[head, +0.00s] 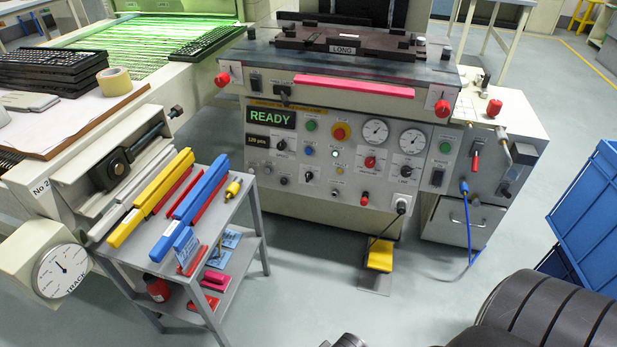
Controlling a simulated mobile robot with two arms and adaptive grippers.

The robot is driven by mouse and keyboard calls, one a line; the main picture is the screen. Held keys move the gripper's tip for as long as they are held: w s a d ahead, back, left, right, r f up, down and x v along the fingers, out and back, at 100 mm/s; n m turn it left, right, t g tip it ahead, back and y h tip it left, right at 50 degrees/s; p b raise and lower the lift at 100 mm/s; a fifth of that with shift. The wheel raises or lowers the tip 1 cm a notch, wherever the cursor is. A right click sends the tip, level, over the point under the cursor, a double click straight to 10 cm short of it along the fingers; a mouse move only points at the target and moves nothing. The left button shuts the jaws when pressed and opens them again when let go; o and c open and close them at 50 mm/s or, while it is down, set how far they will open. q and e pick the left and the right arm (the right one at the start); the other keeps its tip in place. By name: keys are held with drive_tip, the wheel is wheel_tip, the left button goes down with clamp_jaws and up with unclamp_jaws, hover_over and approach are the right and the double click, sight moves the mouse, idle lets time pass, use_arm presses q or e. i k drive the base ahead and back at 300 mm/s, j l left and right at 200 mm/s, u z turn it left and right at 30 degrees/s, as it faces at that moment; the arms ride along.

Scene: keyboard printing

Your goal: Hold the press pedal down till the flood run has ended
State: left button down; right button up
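The press pedal (380,255) is yellow and stands on the floor below the press's front panel, on a small grey plate. A dark cable runs from the panel down to it. Nothing is seen touching the pedal, and I cannot tell from this angle whether it is pressed. The panel's display (270,118) reads READY in green, with a smaller amber readout below it. Neither gripper can be made out. Dark parts of my own body show at the bottom edge and bottom right.
A grey trolley (262,240) with yellow, blue and red squeegee-like bars stands left of the pedal. Blue crates (585,205) stand at right. A blue hose (469,235) hangs by the right-hand cabinet (455,218). The floor (320,290) in front of the pedal is clear.

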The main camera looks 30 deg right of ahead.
sight(380, 257)
drive_tip(key=z, duration=1.75)
